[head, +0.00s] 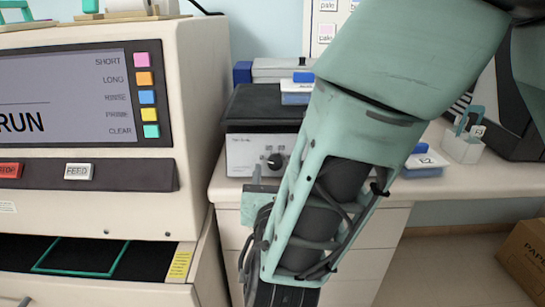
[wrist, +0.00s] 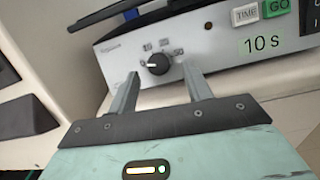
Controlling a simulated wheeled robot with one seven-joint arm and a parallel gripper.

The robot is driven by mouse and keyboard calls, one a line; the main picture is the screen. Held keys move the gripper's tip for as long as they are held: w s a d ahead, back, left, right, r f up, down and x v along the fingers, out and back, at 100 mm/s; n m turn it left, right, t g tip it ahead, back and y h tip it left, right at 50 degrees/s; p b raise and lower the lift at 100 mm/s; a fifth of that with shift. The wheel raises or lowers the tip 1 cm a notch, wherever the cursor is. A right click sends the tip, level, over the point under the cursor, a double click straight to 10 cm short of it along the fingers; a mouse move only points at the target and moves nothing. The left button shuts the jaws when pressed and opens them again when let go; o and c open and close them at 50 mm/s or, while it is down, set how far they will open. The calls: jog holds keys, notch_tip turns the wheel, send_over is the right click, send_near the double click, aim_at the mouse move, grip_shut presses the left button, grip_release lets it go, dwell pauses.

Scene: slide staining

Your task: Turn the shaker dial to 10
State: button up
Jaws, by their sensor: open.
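The shaker (head: 262,118) is a pale box with a black top platform, on the bench right of the big staining machine. Its dial (wrist: 158,65) is a round black knob with a white pointer line on the front panel. The line points left, toward the 0 end of the printed scale; the 10 mark is at its upper left. The dial also shows in the head view (head: 274,161). My gripper (wrist: 161,84) is open, its two fingers apart and just in front of and below the dial, one to each side. The fingers do not appear to touch it. In the head view my arm hides part of the shaker.
The staining machine (head: 185,60) stands close on the left with an open drawer below. In the wrist view the shaker panel has TIME (wrist: 245,15) and GO (wrist: 277,8) buttons and a green "10 s" label (wrist: 262,43). A blue-lidded box (head: 428,160) sits right of my arm.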

aim_at(275, 162)
jog(key=shift+w, duration=1.15)
jog(key=c, duration=1)
